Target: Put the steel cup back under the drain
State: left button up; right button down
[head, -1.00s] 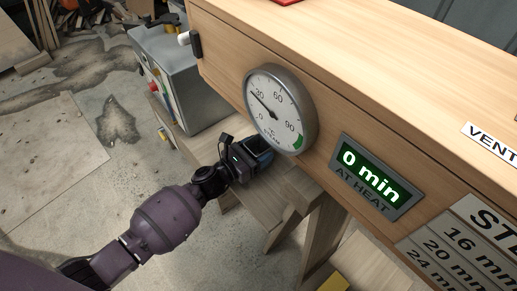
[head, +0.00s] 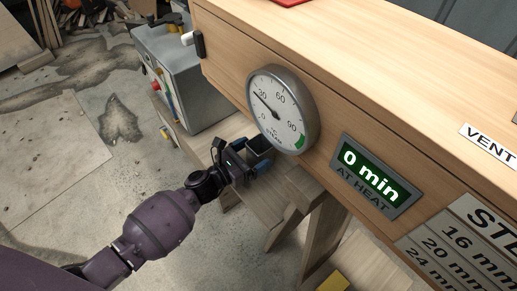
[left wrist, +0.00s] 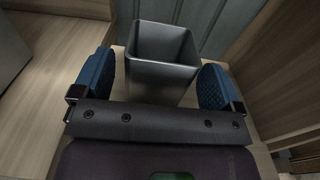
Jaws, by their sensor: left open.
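The steel cup (head: 258,146) is a dark grey, square, open-topped vessel. It stands upright on a wooden shelf below the gauge. In the left wrist view the cup (left wrist: 162,62) is upright and looks empty. My left gripper (head: 248,158) is open at the cup, with its blue fingers on either side of it. In the left wrist view there are gaps between the cup and both fingers of the left gripper (left wrist: 157,82). The drain is not visible. My right gripper is not in view.
The wooden steam box (head: 375,65) with a round temperature gauge (head: 281,110) overhangs the cup closely. A display reading "0 min" (head: 370,172) is to the right. A grey metal unit (head: 185,78) stands behind left. The floor at left is open.

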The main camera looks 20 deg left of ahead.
pick_arm(q)
jog(key=v, duration=0.9)
jog(key=shift+p, duration=0.45)
jog(key=shift+s+a, duration=0.1)
jog(key=shift+s, duration=0.05)
